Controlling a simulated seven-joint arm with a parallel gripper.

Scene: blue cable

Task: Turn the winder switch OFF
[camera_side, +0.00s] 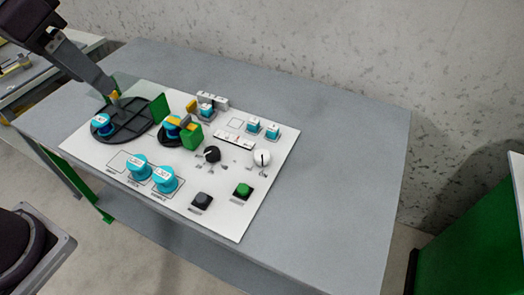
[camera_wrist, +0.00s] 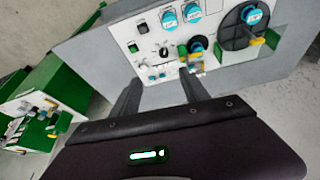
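The winder switch cannot be singled out, because the labels are too small to read. A white control panel (camera_side: 225,222) carries a black rotary knob (camera_side: 212,154), a white rotary knob (camera_side: 262,157) and two large teal-topped knobs (camera_side: 138,168) (camera_side: 165,180). Small teal-topped switches (camera_side: 253,124) sit near its far right edge. My gripper (camera_side: 110,90) reaches down from the upper left, over the panel's left part. In the wrist view its two dark fingers (camera_wrist: 162,88) stand apart with nothing between them. The panel appears beyond the fingertips, with the black rotary knob (camera_wrist: 164,52) in sight.
A large black disc (camera_side: 130,122) with a teal knob and green plate is at the panel's left. A green block (camera_side: 191,137) stands mid-panel. Black (camera_side: 202,200) and green (camera_side: 243,190) buttons sit at the front. The grey table (camera_side: 345,160) is clear on the right.

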